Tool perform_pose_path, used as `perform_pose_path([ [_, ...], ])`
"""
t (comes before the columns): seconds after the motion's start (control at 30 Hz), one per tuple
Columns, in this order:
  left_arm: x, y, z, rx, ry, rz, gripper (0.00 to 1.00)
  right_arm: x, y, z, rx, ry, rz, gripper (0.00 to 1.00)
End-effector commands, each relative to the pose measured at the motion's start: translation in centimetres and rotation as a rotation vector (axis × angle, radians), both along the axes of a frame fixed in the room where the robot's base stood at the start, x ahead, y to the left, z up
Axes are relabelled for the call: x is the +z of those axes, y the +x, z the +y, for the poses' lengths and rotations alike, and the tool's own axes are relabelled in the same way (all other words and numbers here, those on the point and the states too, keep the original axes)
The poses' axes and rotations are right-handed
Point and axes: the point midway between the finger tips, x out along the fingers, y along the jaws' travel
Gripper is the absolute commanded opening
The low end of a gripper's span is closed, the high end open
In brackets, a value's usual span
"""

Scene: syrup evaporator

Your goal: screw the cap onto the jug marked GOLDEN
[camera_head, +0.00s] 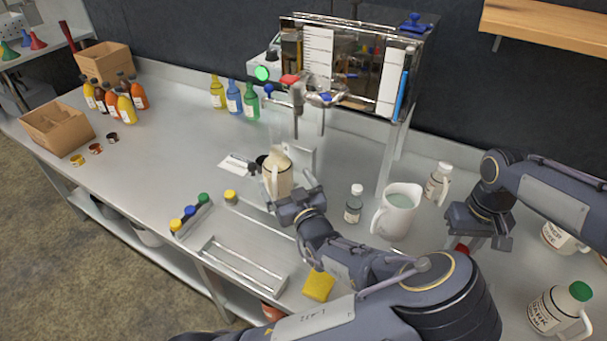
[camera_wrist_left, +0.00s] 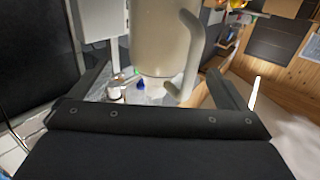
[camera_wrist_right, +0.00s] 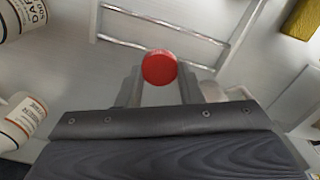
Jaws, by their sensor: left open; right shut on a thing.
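A cream jug (camera_head: 277,178) with a handle stands below the spout in the head view. No marking on it is readable. My left gripper (camera_head: 299,198) is open just in front of it. In the left wrist view the jug (camera_wrist_left: 160,40) and its handle show beyond the spread fingers, which do not grip it. My right gripper (camera_head: 478,228) is over the right part of the counter, shut on a red cap (camera_wrist_right: 159,67) held at its fingertips. A bit of the red cap (camera_head: 462,247) shows below that gripper in the head view.
A metal rack (camera_head: 243,265), coloured caps (camera_head: 190,212) and yellow sponge (camera_head: 318,286) lie in front.

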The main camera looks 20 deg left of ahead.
Motion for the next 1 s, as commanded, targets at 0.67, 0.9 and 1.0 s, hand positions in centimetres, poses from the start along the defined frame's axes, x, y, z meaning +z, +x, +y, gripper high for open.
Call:
perform_pose_path([
  [0.67,-0.7,3.5,3.9,0.0,-0.001,0.001,0.96,0.2,0.0,0.0,0.0,0.0,0.0,0.12],
  [0.9,-0.6,3.5,3.8,0.0,-0.001,0.001,0.94,0.2,0.0,0.0,0.0,0.0,0.0,0.12],
  [1.0,-0.6,3.5,3.8,0.0,-0.001,0.001,0.81,0.2,0.0,0.0,0.0,0.0,0.0,0.12],
])
